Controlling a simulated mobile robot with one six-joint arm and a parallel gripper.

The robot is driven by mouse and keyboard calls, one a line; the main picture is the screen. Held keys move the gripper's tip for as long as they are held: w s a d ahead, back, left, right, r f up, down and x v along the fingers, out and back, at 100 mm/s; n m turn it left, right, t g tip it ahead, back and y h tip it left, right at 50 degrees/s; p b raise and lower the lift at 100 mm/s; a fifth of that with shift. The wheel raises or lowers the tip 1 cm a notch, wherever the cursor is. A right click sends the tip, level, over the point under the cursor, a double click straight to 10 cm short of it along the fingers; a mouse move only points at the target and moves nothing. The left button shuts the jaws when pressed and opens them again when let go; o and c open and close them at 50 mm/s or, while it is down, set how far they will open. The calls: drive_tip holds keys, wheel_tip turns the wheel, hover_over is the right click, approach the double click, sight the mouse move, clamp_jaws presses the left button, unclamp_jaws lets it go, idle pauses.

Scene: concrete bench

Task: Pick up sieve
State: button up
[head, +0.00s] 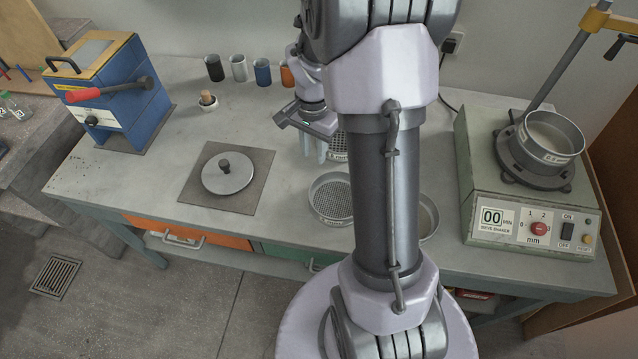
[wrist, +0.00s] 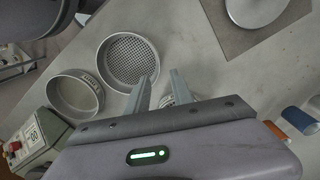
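My gripper (head: 315,150) hangs over the bench, fingers pointing down. In the wrist view (wrist: 161,74) its fingers are apart with a gap between the tips, so it is open. A round metal sieve with coarse mesh (head: 332,196) lies on the bench in front of the gripper; it also shows in the wrist view (wrist: 127,60). Another labelled mesh sieve (head: 339,150) is beside and behind the fingers, partly hidden by my arm. A rim (wrist: 168,101) shows between the fingers in the wrist view. I cannot tell whether the fingers touch anything.
A round pan (head: 429,217) is partly behind my arm; in the wrist view (wrist: 75,95) it lies beside the coarse sieve. A green shaker (head: 480,200) carries another sieve (head: 550,138) at right. A disc lid (head: 228,173) lies on a plate at left. Cups (head: 239,69) stand behind.

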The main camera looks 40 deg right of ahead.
sight(330, 203)
wheel_tip(330, 203, down, 7)
drive_tip(key=shift+b, duration=1.1)
drive_tip(key=f+b, duration=0.1)
drive_tip(key=f, duration=0.1)
drive_tip(key=f+b, duration=0.1)
drive_tip(key=f, duration=0.1)
drive_tip(key=f+b, duration=0.1)
drive_tip(key=shift+s+a+f, duration=0.1)
drive_tip(key=shift+s+f, duration=0.25)
drive_tip(key=shift+f, duration=0.05)
drive_tip(key=shift+r, duration=0.1)
clamp_jaws()
